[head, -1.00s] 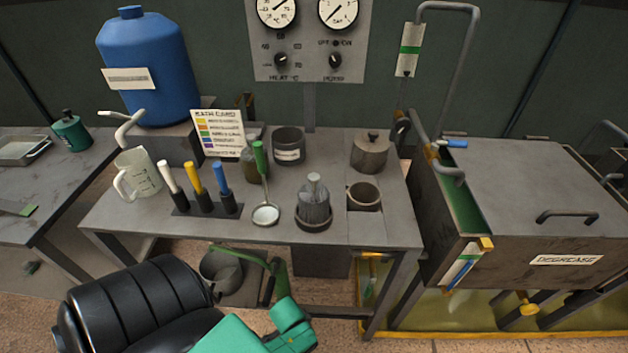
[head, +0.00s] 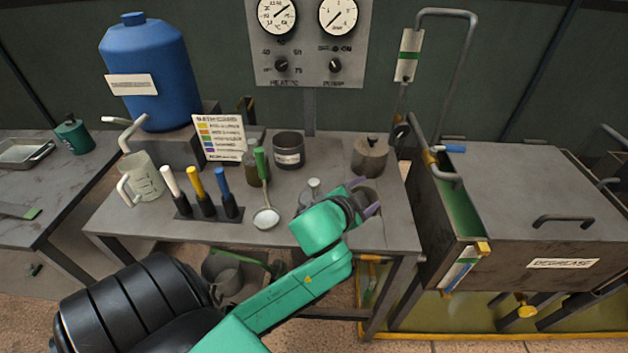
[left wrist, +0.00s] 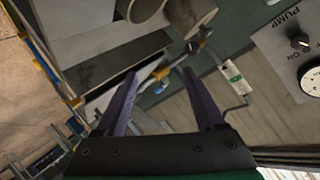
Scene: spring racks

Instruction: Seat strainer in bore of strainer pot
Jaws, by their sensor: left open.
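A grey strainer with a pale knob (head: 314,184) stands near the front of the middle bench; my left arm hides most of it. An open round pot (head: 374,189), apparently the strainer pot, sits right of it and is partly hidden by my left gripper (head: 368,196). The gripper has its two purple fingers apart, with nothing seen between them, over or beside this pot; I cannot tell the height. In the left wrist view the fingers (left wrist: 156,72) are spread, and a round grey open vessel (left wrist: 190,14) shows beyond them. My right gripper is not in view.
A green-handled ladle (head: 265,218) and a rack of coloured handles (head: 208,212) stand left of my arm. A lidded grey pot (head: 370,158) and a dark labelled cup (head: 288,150) are behind. The degrease tank (head: 530,210) bounds the right side.

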